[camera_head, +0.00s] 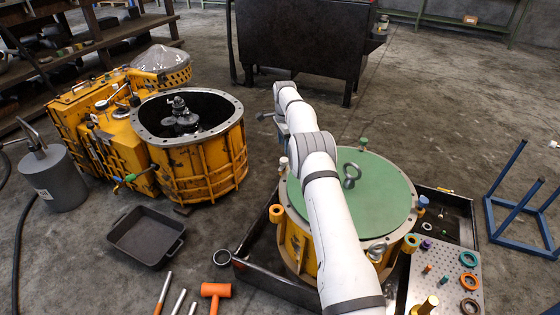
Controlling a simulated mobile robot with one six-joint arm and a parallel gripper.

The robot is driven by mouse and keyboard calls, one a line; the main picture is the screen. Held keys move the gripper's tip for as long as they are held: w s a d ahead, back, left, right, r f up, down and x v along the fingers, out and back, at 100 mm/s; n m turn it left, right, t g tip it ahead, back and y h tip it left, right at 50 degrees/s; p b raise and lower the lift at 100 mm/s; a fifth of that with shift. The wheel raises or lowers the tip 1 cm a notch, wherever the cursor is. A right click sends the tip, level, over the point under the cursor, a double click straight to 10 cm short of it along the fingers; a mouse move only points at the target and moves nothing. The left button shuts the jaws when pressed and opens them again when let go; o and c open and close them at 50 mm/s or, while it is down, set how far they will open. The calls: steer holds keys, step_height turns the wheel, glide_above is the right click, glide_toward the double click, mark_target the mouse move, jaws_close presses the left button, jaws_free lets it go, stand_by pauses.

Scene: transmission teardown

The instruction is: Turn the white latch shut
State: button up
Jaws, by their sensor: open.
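A small white latch (283,163) stands at the far-left rim of the yellow drum with the green lid (385,190). It is tiny in this view, and its turn angle is hard to make out. My white arm reaches across the lid from the front and hides part of it. My gripper (262,116) is small and dark at the far end of the arm, pointing left. It appears beyond the white latch and apart from it. It is open, and I see nothing in it.
Other coloured latches ring the drum, including green (363,142), blue (422,203) and orange (276,213) ones. An open yellow housing (205,160) stands to the left. A black tray (145,237) and an orange mallet (215,291) lie on the floor.

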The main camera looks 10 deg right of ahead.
mark_target(284, 159)
step_height(284, 159, down, 7)
steer(key=shift+f+b, duration=0.1)
steer(key=shift+b, duration=0.95)
